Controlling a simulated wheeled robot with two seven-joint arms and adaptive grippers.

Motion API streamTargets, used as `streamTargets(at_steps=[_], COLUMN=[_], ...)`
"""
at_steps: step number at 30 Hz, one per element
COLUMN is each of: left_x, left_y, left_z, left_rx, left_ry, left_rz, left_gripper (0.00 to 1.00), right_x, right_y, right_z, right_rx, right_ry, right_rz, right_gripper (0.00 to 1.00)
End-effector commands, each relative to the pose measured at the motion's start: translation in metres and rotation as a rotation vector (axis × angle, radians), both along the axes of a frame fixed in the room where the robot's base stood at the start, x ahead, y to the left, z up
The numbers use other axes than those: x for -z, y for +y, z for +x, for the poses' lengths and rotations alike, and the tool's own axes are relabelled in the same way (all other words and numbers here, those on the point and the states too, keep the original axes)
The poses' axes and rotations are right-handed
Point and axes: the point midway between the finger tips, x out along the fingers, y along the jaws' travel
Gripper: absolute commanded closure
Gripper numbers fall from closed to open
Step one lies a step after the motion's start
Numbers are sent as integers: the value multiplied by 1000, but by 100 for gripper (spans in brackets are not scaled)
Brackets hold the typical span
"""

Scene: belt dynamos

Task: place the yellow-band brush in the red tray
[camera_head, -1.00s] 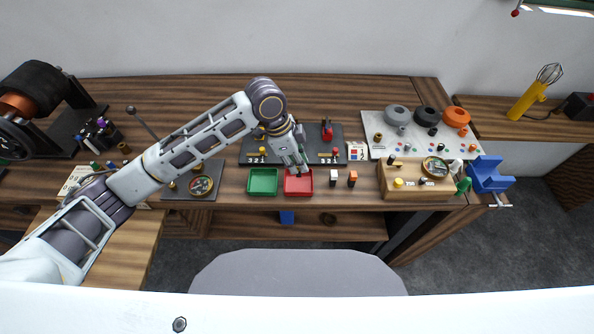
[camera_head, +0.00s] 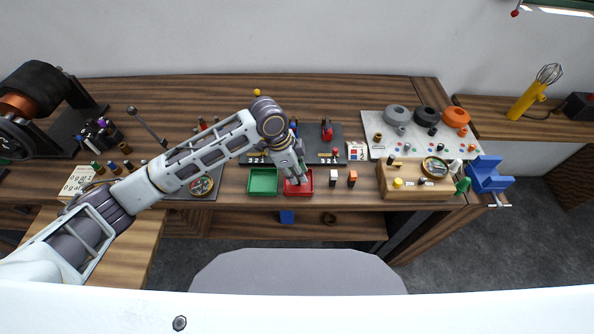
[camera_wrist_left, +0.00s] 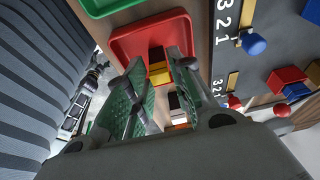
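The red tray (camera_head: 306,190) sits on the bench to the right of the green tray (camera_head: 263,182). My left gripper (camera_head: 298,181) is low at the red tray and hides part of it. In the left wrist view the red tray (camera_wrist_left: 133,42) is behind the fingertips. The yellow-band brush (camera_wrist_left: 160,74) sits between the two green-padded fingers (camera_wrist_left: 158,68), which look closed on its sides. Its dark end points toward the tray floor; I cannot tell whether it touches. My right gripper is not in view.
The white-banded brush (camera_head: 333,176) and orange-banded brush (camera_head: 352,177) stand right of the red tray. A dark numbered board (camera_head: 345,150) lies behind the trays. A wooden block with a gauge (camera_head: 410,188) stands further right.

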Motion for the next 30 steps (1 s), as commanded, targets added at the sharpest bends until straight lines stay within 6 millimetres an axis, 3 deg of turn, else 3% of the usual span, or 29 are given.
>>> streamTargets(at_steps=[3,17,30], left_x=[0,-5,-54], left_y=[0,0,16], left_z=[0,0,1], left_rx=[0,0,-1], left_ry=[0,-2,-3], left_rz=[0,-1,0], left_gripper=[61,61,61], right_x=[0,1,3], right_y=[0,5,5], right_z=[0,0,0], right_rx=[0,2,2], right_ry=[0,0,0], right_rz=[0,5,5], right_gripper=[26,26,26])
